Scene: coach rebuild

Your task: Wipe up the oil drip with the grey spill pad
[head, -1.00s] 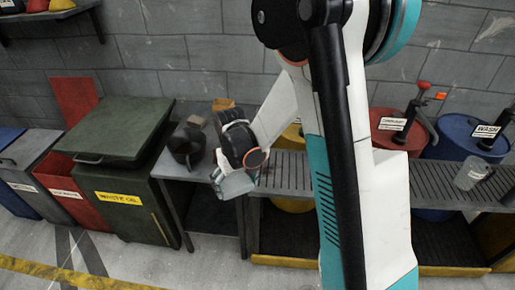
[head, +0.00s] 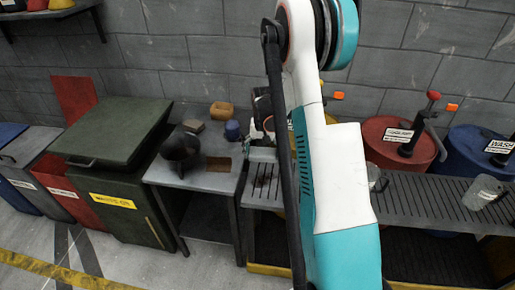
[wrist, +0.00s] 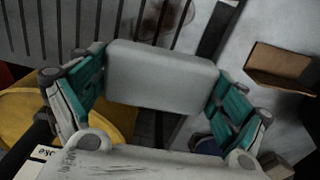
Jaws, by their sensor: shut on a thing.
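My gripper (wrist: 160,88) is shut on the grey spill pad (wrist: 162,75), a pale rounded block held between its teal fingers in the wrist view. In the head view the pad (head: 262,154) shows partly beside my arm, over the left end of the slatted grating. The oil drip (wrist: 168,18) is a dark brown stain on the grating at the top of the wrist view. The pad is beside it in that picture; I cannot tell its height above the slats. My arm hides much of this area in the head view.
The grey side table (head: 205,180) left of the grating (head: 430,195) holds a dark jug (head: 180,150), a brown flat piece (head: 218,164) and a blue cup (head: 232,130). A clear beaker (head: 484,192) stands on the grating at right. Red (head: 395,140) and blue (head: 475,150) drums stand behind.

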